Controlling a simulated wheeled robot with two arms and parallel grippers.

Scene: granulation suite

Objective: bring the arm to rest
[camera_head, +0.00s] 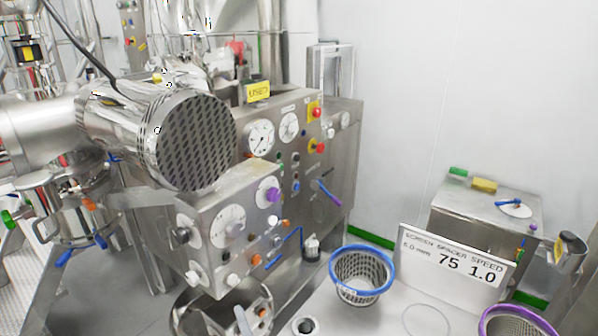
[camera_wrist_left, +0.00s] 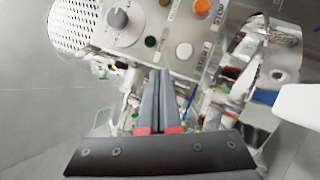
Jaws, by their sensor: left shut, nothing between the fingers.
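My left gripper (camera_wrist_left: 160,74) shows in the left wrist view with its two dark fingers together, shut and empty. Its tips point toward a metal control panel with a grey knob (camera_wrist_left: 117,18) and several coloured buttons. In the head view I cannot clearly make out the left gripper's fingers. My right gripper is not in view.
The metal machine has a round perforated screen (camera_head: 197,142) and a control box (camera_head: 228,226). A blue-rimmed basket (camera_head: 361,276), a sign (camera_head: 457,264) and a purple-rimmed basket (camera_head: 515,320) stand at the right. A metal cabinet (camera_head: 470,225) stands behind the sign.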

